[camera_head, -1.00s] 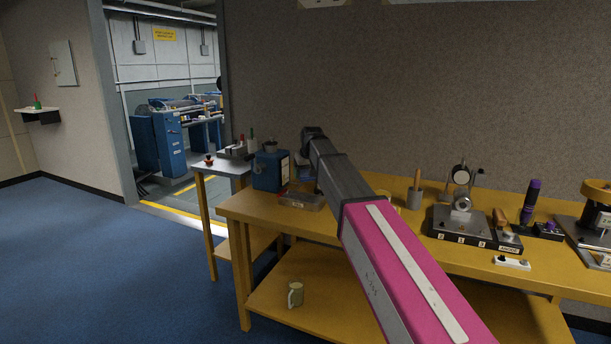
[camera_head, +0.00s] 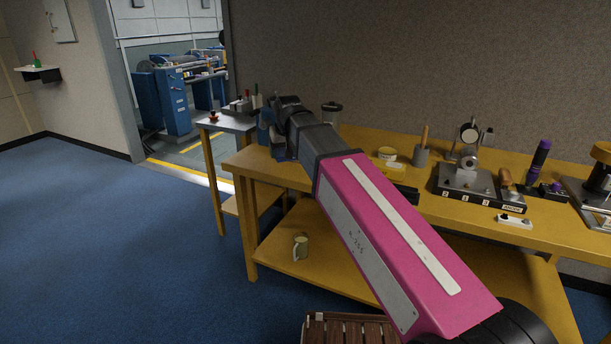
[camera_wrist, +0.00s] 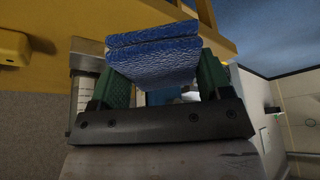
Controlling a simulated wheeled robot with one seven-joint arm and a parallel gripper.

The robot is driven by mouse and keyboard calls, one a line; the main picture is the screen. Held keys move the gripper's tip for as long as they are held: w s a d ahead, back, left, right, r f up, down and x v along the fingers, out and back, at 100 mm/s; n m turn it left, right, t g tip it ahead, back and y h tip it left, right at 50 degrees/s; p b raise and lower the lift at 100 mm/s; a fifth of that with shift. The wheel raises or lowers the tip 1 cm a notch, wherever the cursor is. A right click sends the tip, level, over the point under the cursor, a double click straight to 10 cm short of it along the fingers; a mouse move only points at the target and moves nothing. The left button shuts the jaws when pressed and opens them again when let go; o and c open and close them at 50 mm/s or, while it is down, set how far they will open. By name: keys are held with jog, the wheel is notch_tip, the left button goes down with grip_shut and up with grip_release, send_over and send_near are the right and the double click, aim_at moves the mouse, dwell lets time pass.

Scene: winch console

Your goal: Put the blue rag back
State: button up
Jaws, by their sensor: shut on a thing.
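The blue rag (camera_wrist: 155,50) shows in the wrist view as a folded, textured blue block. My gripper (camera_wrist: 162,82) is shut on it, with a green finger pad on each side. In the head view my gripper (camera_head: 278,128) is above the left end of the yellow workbench (camera_head: 240,165), seen from behind and partly hidden by my own arm. A blue patch shows beside it there. I cannot tell whether that is the rag or the blue container standing on the bench.
A small side table (camera_head: 232,121) with a red-knobbed item stands left of the bench. A mug (camera_head: 300,247) sits on the lower shelf. Blue floor is open at left.

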jog(key=shift+s+f, duration=0.15)
jog(key=shift+s, duration=0.2)
send_over(305, 174)
jog(key=f, duration=0.4)
jog(key=s+f, duration=0.1)
jog(key=f, duration=0.1)
jog(key=shift+d+f, duration=0.2)
jog(key=shift+f, duration=2.2)
jog(key=shift+f, duration=0.2)
jog(key=o, duration=0.9)
jog(key=shift+r, duration=0.15)
jog(key=v, duration=1.2)
jog(key=shift+d, duration=0.1)
